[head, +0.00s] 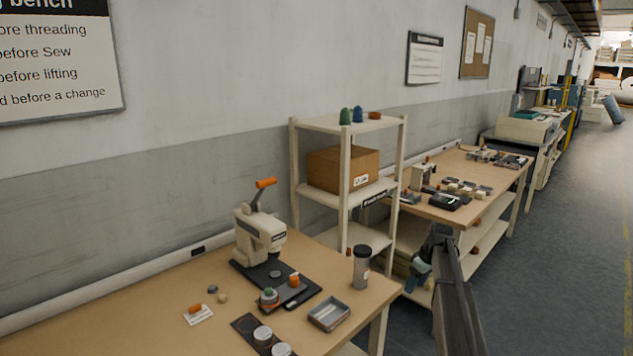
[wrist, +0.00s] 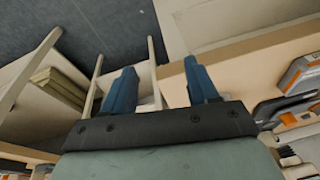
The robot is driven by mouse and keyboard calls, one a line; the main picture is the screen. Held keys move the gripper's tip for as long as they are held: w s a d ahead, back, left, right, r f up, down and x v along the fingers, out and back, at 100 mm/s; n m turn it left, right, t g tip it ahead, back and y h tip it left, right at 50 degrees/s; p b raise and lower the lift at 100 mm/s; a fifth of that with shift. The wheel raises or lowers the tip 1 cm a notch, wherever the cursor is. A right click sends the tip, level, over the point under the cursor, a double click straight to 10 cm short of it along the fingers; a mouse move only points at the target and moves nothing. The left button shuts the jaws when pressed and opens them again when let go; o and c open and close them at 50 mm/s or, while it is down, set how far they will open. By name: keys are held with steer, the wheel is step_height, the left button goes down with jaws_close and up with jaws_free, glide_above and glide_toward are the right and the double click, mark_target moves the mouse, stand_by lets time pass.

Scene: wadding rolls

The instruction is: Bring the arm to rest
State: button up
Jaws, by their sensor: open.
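My gripper (wrist: 163,92) shows in the wrist view with two blue fingers spread apart and nothing between them. In the head view my gripper (head: 418,268) hangs at the end of my dark arm, to the right of the near workbench (head: 130,305) and in front of the far bench (head: 440,207). It is clear of the items on the near bench. The fingertips are small and partly shaded in the head view.
The near bench holds a white press (head: 258,235) with an orange handle, a grey tray (head: 329,314) and a dark tumbler (head: 361,267). A shelf (head: 347,125) with a cardboard box (head: 342,168) stands behind. Open floor (head: 555,250) lies at the right.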

steer(key=s+a+f+m+g, duration=0.1)
steer(key=s+a+f, duration=0.3)
steer(key=s+f, duration=0.55)
steer(key=s+a+f+m+g, duration=0.2)
steer(key=s+a+f, duration=0.1)
steer(key=s+f, duration=0.65)
steer(key=s+a+f+m+g, duration=0.1)
steer(key=s+a+f, duration=0.3)
steer(key=s+f, duration=0.55)
steer(key=s+a+f+m+g, duration=0.1)
steer(key=s+f, duration=0.3)
steer(key=s, duration=0.7)
steer(key=s+a+f+m+g+h, duration=0.1)
steer(key=s+f, duration=0.4)
steer(key=s, duration=0.6)
steer(key=s+a+f+m+g+h, duration=0.1)
steer(key=s+a+f+g, duration=0.1)
steer(key=s, duration=1)
step_height(320, 180, down, 3)
steer(key=shift+a+r, duration=0.15)
steer(key=shift+a, duration=0.35)
